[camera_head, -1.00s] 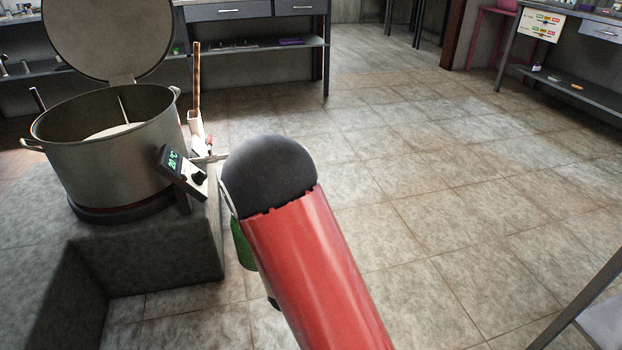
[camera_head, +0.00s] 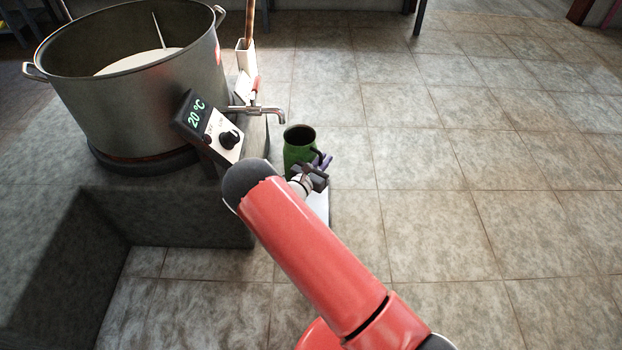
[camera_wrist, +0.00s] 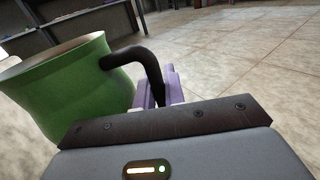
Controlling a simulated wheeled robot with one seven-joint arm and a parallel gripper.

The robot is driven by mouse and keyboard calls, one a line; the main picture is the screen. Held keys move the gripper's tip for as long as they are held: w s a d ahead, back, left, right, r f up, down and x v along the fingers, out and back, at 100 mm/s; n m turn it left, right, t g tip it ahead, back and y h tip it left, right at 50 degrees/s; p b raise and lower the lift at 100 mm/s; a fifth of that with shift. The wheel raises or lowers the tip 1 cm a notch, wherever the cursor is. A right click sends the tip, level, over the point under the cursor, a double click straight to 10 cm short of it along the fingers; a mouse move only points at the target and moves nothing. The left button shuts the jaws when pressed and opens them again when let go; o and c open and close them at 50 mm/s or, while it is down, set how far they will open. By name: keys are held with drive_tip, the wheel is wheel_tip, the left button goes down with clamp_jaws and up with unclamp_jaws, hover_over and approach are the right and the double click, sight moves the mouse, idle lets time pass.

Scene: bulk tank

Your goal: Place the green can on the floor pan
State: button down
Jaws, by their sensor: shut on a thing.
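The green can (camera_head: 298,150) stands upright in the head view, with an open dark top, just right of and below the tap. It also fills the left of the wrist view (camera_wrist: 75,90), with its black handle (camera_wrist: 140,58) towards the right. My gripper (camera_head: 322,163) has purple fingers, shut on the can's handle; they also show in the wrist view (camera_wrist: 168,90). My red arm hides the area below the can. I cannot clearly make out the floor pan. A pale surface (camera_head: 319,207) shows beside my arm, but I cannot tell what it is.
A large steel pot (camera_head: 140,95) stands on a grey block (camera_head: 180,213) at the left. A temperature control (camera_head: 210,130) reading 20 °C and a tap (camera_head: 262,111) are at its right side. The tiled floor (camera_head: 460,180) on the right is clear.

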drive_tip(key=a+f+b, duration=0.4)
drive_tip(key=f+b, duration=0.1)
drive_tip(key=f, duration=0.8)
drive_tip(key=shift+w, duration=0.15)
drive_tip(key=shift+f, duration=0.15)
drive_tip(key=c, duration=1.4)
unclamp_jaws()
drive_tip(key=shift+f, duration=0.1)
drive_tip(key=v, duration=0.7)
drive_tip(key=shift+s+a+p, duration=0.2)
drive_tip(key=shift+s+p, duration=0.15)
